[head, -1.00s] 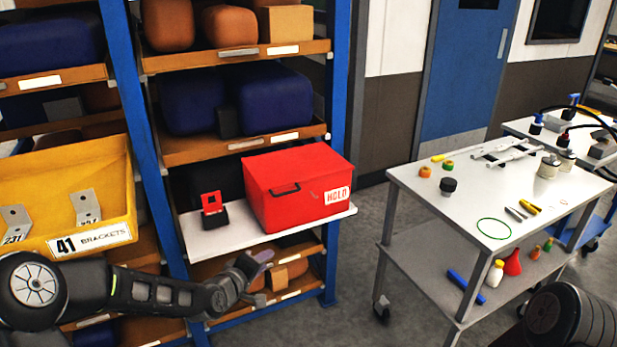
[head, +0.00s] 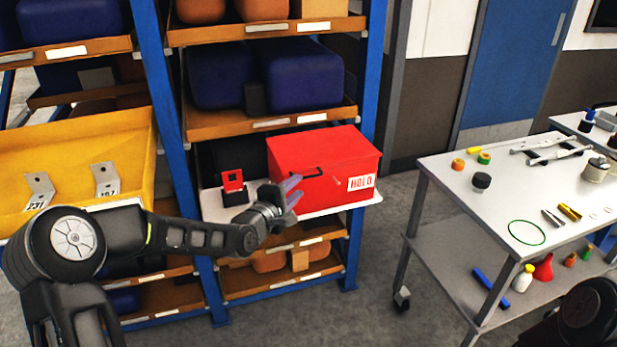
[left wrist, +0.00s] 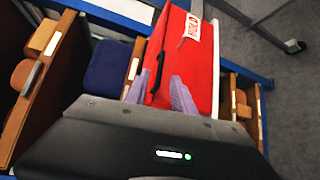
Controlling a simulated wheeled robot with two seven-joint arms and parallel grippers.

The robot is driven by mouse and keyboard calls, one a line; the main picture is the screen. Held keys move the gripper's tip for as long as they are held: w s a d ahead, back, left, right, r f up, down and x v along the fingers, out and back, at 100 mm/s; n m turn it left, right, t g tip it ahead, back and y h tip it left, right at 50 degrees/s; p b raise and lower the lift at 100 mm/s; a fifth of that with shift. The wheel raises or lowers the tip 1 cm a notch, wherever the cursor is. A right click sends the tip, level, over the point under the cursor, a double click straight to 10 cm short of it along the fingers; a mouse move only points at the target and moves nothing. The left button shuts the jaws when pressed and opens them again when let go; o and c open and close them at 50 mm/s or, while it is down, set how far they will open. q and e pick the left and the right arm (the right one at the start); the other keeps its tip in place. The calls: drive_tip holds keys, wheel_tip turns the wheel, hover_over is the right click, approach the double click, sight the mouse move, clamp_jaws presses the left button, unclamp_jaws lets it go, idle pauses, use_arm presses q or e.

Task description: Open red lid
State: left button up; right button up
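The red box (head: 335,150) marked HOLD sits on a white shelf board in the rack, its red lid (head: 322,146) down. A black handle (head: 306,174) is on its front, near the top edge. My left gripper (head: 291,192) is in front of the box, just below and left of the handle. In the left wrist view, the red box (left wrist: 190,70) and black handle (left wrist: 160,68) lie ahead of the fingertips. The fingers (left wrist: 160,88) are apart with nothing between them. I cannot tell whether a fingertip touches the box. My right gripper is out of view.
A small red and black device (head: 233,187) stands on the shelf left of the box. A yellow bin (head: 100,140) of brackets is at the left. Blue rack posts (head: 367,100) flank the shelf. A white cart (head: 450,180) with tools stands at the right.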

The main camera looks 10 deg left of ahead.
sight(307, 178)
use_arm(q)
drive_tip(key=p+x, duration=0.1)
drive_tip(key=x, duration=0.6)
drive_tip(key=shift+w+d+p, duration=0.15)
drive_tip(key=shift+w+p, duration=0.2)
drive_tip(key=shift+p, duration=0.05)
drive_tip(key=shift+c, duration=0.4)
drive_tip(key=shift+f, duration=0.1)
clamp_jaws()
idle(0.6)
